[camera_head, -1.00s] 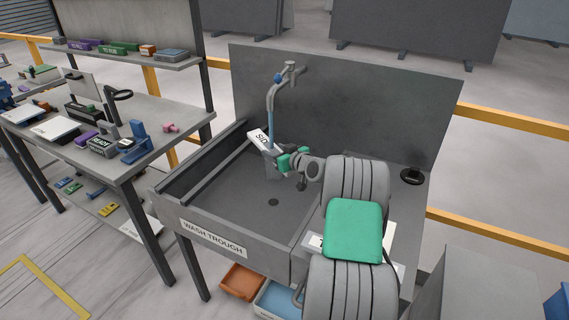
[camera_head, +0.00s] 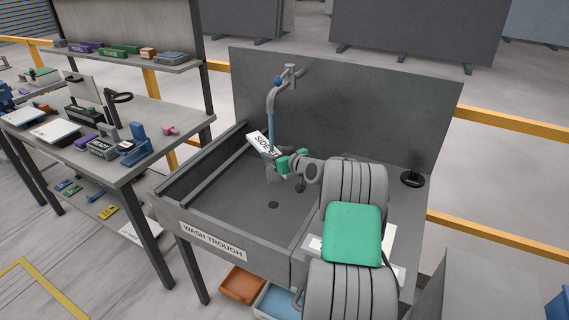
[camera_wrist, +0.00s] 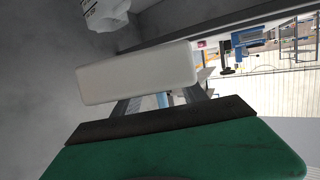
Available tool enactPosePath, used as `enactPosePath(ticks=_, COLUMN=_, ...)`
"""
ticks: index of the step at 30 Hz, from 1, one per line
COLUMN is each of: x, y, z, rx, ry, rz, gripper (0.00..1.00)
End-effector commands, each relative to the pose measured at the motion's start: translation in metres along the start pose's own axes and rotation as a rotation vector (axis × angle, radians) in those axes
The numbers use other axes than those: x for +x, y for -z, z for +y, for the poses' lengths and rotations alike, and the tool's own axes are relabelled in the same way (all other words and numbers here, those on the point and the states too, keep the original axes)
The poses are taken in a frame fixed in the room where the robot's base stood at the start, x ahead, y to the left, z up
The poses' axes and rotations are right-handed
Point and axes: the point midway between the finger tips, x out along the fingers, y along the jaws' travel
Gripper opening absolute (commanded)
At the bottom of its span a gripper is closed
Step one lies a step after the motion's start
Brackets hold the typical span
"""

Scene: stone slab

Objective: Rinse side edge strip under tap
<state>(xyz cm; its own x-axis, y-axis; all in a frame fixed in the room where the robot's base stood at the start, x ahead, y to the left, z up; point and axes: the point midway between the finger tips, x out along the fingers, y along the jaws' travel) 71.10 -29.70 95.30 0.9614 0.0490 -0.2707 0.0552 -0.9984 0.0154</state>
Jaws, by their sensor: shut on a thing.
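The side edge strip (camera_head: 262,143) is a pale bar with dark lettering that starts "SIDE". My gripper (camera_head: 280,160) is shut on it and holds it tilted above the trough floor, beneath the tap. The tap (camera_head: 272,95) is a grey curved pipe with a blue knob, and a blue stream (camera_head: 271,132) runs down from its mouth to the strip. In the wrist view, a pale block-shaped face (camera_wrist: 138,72) lies just beyond the gripper's jaws. Part of the strip is hidden by my gripper.
The wash trough (camera_head: 212,241) has raised walls, a drain (camera_head: 273,205) in its floor and a tall back panel (camera_head: 350,110). A bench (camera_head: 150,104) with tools and boxes stands at left. An orange bin (camera_head: 242,284) and a blue bin (camera_head: 275,302) sit below.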

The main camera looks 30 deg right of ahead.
Motion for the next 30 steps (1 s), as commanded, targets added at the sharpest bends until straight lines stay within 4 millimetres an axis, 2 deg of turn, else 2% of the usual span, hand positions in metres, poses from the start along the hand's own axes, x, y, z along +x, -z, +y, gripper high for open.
enactPosePath(ticks=30, x=0.065, y=0.018, z=0.006, rx=-0.003, ry=0.000, rz=0.004, gripper=0.00)
